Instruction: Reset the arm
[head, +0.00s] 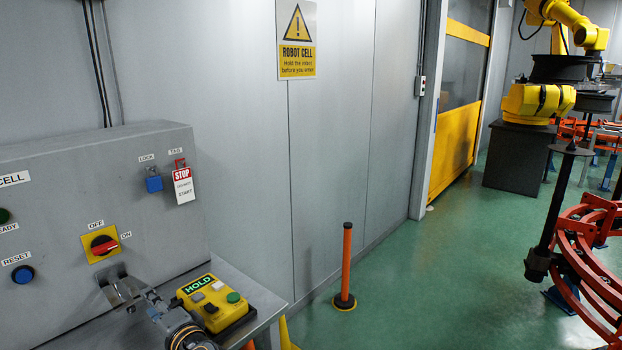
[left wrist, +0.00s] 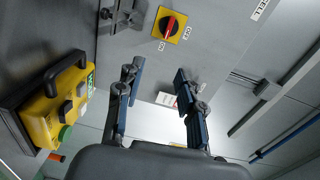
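The grey panel (head: 60,190) has a blue RESET button (head: 23,274), a green READY button (head: 3,215) cut by the frame edge, and a red rotary switch (head: 104,245) whose handle points toward ON. A blue lock (head: 154,183) and a red-and-white STOP tag (head: 184,185) hang higher up. A yellow pendant (head: 216,305) with a lit HOLD display lies on the shelf. The yellow robot arm (head: 540,100) stands far right. My left gripper (head: 140,302) is in front of the panel, below the switch; the left wrist view shows its fingers (left wrist: 156,76) apart and empty. My right gripper is out of view.
A grey bracket (head: 118,287) sticks out of the panel below the switch. An orange post (head: 346,268) stands on the green floor (head: 420,275). Red curved racks (head: 590,255) are at the right. A yellow-framed door (head: 460,110) is behind. The middle floor is clear.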

